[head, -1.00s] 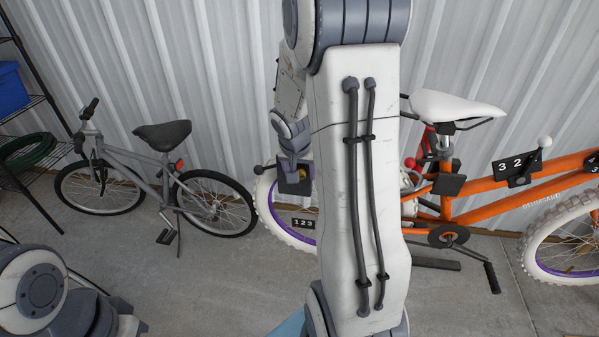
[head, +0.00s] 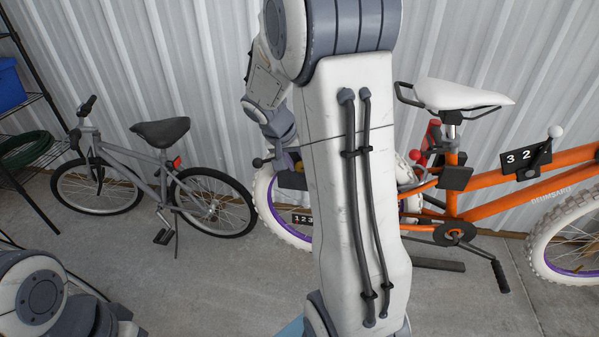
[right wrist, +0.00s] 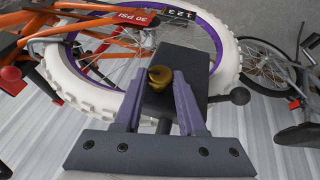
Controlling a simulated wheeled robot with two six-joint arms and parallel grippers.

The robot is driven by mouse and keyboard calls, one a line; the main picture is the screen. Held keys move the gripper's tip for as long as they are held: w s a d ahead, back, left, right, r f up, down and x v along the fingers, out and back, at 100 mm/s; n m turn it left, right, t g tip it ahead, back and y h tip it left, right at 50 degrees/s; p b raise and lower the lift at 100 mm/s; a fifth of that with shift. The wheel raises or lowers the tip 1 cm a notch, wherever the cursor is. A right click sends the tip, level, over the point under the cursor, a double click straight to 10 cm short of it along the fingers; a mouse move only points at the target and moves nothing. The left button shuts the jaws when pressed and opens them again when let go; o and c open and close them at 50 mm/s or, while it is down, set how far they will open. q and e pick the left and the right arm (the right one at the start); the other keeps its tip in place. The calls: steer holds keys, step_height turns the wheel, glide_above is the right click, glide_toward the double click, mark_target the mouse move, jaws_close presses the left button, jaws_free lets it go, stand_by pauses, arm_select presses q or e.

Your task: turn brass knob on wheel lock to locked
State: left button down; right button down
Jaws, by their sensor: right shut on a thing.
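The wheel lock is a dark box (right wrist: 183,68) at the white-tyred wheel of the orange bike. It also shows in the head view (head: 290,181), partly hidden behind my right arm. The brass knob (right wrist: 160,76) stands out from the face of the box. My right gripper (right wrist: 161,95) is shut on the knob, with one purple-grey finger on each side of it. In the head view the right gripper (head: 290,158) is small and partly covered by my forearm. I cannot read the knob's angle or any locked mark. My left gripper is not in view.
A black ball-ended lever (right wrist: 239,96) sticks out beside the lock box. A "123" plate (head: 303,219) is low by the wheel. The orange bike (head: 480,200) stands right, a grey bike (head: 150,170) left. Bare concrete (head: 200,275) lies in front.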

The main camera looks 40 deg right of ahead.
arm_select(q)
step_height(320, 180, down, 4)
steer(key=b, duration=0.3)
arm_select(e)
steer(key=n+g+h, duration=0.1)
steer(key=g+h, duration=0.2)
steer(key=f+n+g+h, duration=0.1)
steer(key=g+h, duration=0.2)
steer(key=h, duration=0.1)
steer(key=w+a+f+n+g+h, duration=0.1)
steer(key=n+g+h, duration=0.1)
steer(key=g+h, duration=0.1)
steer(key=shift+h, duration=0.5)
steer(key=c, duration=0.5)
jaws_free()
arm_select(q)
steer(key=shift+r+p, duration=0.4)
arm_select(e)
steer(key=v, duration=1)
steer(key=shift+w+a+f, duration=0.1)
steer(key=shift+a, duration=0.1)
